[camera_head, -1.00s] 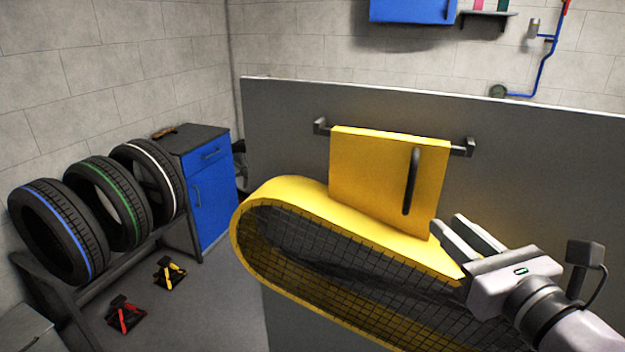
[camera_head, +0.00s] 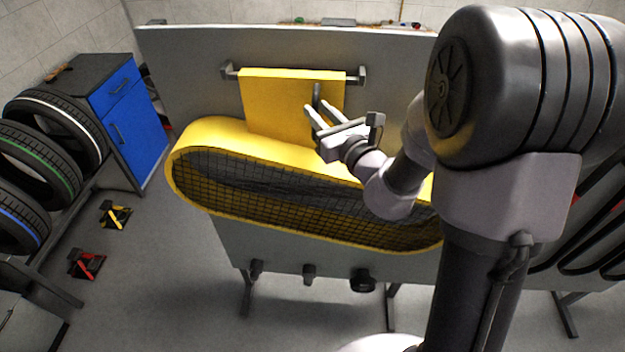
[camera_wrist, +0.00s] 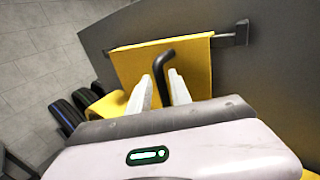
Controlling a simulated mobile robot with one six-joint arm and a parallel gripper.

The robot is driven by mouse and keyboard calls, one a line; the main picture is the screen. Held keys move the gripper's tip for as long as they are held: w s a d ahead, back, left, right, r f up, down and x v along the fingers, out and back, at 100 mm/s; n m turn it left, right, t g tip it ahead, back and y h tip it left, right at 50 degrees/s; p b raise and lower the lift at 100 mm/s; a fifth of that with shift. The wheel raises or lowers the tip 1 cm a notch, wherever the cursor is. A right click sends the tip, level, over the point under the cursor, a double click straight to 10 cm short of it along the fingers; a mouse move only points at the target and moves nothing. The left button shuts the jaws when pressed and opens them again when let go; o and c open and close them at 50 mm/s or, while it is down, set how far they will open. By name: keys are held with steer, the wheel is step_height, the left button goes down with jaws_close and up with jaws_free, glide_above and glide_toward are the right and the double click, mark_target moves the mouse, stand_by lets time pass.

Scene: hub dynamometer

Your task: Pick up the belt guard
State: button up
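The belt guard (camera_head: 212,133) is a long yellow rounded housing with a dark mesh face and a flat yellow upper plate (camera_head: 270,100). It hangs on a bar on a grey panel. A dark handle (camera_head: 317,94) stands out from the plate and also shows in the wrist view (camera_wrist: 172,56). My gripper (camera_head: 316,111) is at the handle's lower part, in front of the plate. Its two pale fingers (camera_wrist: 161,88) are apart, and in the wrist view the handle's lower part lies between them. I cannot tell whether they touch it. My arm hides the guard's right part.
The grey panel (camera_head: 190,60) stands on legs, with small dark knobs (camera_head: 309,273) below the guard. A blue cabinet (camera_head: 130,120) and a rack of tires (camera_head: 60,120) are at left. Yellow (camera_head: 115,214) and red (camera_head: 86,263) items lie on the floor. Open floor lies in front.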

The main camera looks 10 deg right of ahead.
steer(key=x, duration=0.2)
steer(key=shift+w, duration=0.3)
steer(key=shift+s, duration=0.15)
jaws_close()
steer(key=shift+d+r, duration=0.1)
steer(key=shift+r, duration=0.05)
stand_by(0.8)
